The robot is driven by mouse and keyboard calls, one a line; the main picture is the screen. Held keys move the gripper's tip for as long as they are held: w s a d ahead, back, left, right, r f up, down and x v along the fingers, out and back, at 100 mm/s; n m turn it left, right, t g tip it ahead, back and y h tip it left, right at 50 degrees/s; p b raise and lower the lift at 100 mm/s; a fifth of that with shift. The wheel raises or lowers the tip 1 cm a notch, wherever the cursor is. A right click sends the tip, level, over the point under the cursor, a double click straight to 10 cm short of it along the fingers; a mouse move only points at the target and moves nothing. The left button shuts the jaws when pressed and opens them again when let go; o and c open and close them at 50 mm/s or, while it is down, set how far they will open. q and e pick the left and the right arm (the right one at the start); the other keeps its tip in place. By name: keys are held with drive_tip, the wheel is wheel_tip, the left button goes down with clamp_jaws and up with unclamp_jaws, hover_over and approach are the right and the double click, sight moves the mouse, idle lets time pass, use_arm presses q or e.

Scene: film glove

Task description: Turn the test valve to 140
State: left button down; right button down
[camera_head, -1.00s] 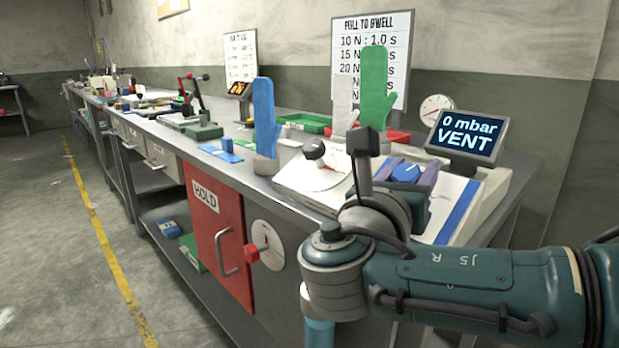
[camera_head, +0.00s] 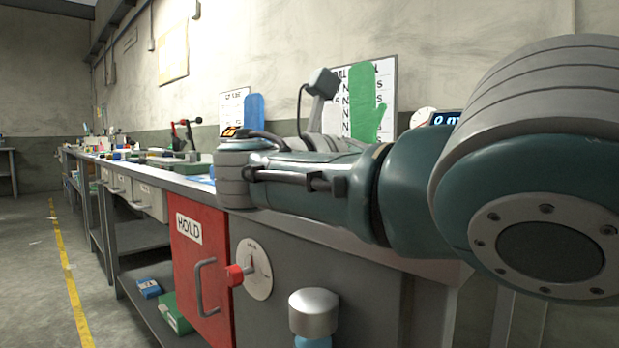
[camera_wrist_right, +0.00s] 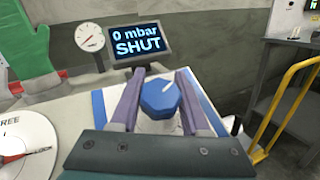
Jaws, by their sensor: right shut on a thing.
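The blue faceted knob (camera_wrist_right: 160,97), which I take as the test valve, sits on a pale base in the right wrist view. In the head view my right arm hides the knob and gripper, and only an edge of the display (camera_head: 445,118) shows. My left gripper is not in view.
A round gauge (camera_wrist_right: 90,37) and a green glove (camera_wrist_right: 30,50) stand behind the knob at left. A dial marked "FREE" (camera_wrist_right: 22,145) is at lower left. A yellow-railed cart (camera_wrist_right: 285,105) stands at right. A red HOLD door (camera_head: 200,262) is on the bench front.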

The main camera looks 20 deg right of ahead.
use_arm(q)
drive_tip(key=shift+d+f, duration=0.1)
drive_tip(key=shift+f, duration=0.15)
use_arm(e)
drive_tip(key=shift+r, duration=0.1)
drive_tip(key=shift+c, duration=1.9)
unclamp_jaws()
